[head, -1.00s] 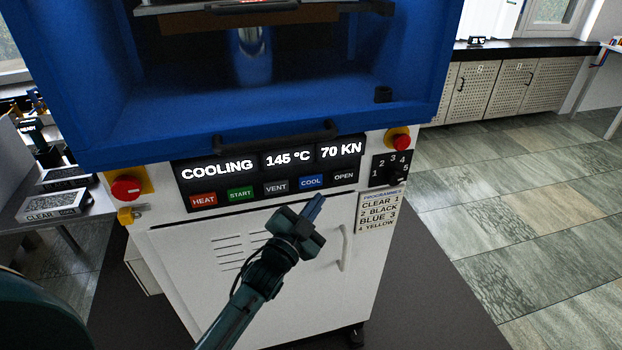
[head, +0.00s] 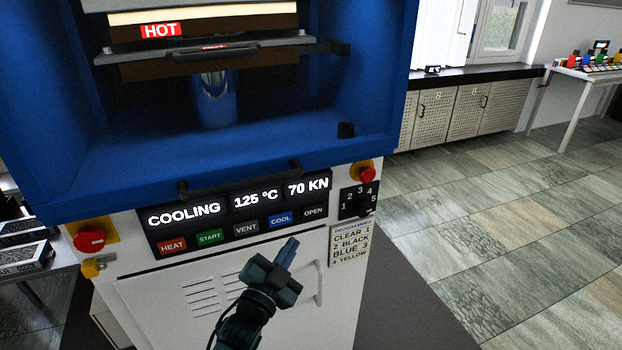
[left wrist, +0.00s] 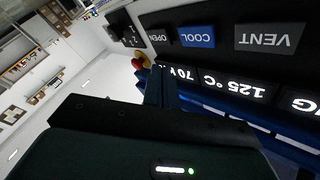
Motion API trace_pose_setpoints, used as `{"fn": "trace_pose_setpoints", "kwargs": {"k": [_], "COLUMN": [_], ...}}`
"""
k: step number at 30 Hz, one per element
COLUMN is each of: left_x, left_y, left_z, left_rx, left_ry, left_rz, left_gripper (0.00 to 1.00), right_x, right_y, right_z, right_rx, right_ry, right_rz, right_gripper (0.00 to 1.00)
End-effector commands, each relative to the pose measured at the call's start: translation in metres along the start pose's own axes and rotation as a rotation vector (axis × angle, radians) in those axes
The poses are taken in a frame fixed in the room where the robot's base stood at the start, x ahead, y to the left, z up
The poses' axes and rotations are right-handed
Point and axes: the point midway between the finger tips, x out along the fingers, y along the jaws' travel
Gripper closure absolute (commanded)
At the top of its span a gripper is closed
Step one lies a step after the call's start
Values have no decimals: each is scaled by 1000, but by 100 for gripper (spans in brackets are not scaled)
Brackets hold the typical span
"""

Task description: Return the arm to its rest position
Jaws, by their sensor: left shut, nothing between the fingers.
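My left gripper (head: 286,255) is shut and empty. In the head view it is in front of the press's white front, just below the blue COOL button (head: 281,219), with a small visual gap to it. In the left wrist view the shut fingers (left wrist: 160,88) point toward the panel, and the COOL button (left wrist: 197,37) shows upside down. The press display (head: 240,202) reads COOLING, 125 °C and 70 KN. Whether the fingertips touch the panel cannot be told. My right gripper is not in view.
The blue press housing (head: 390,100) has a handle (head: 240,181) along its lower edge. Red stop buttons (head: 89,239) sit at both sides of the panel. A HOT label (head: 160,30) shows inside. Tiled floor (head: 480,220) lies open at the right.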

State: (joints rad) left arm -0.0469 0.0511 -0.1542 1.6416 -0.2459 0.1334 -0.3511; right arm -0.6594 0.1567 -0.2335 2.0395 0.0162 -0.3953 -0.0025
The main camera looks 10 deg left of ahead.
Motion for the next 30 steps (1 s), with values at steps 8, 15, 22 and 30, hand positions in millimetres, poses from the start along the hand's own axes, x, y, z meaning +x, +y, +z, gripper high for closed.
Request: {"fn": "trace_pose_setpoints", "kwargs": {"k": [8,15,22,30], "left_x": [-80,-206,-254,-254], "left_y": [46,102,119,120], "left_z": [44,72,71,72], "left_rx": [-212,-517,-629,-630], "left_ry": [-240,-602,-744,-746], "left_rz": [125,272,316,317], "left_gripper": [100,100,100,100], "right_x": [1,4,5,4], "right_y": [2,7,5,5], "right_z": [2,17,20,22], "right_rx": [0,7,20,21], "right_ry": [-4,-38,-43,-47], "right_rz": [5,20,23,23], "right_gripper": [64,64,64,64]}}
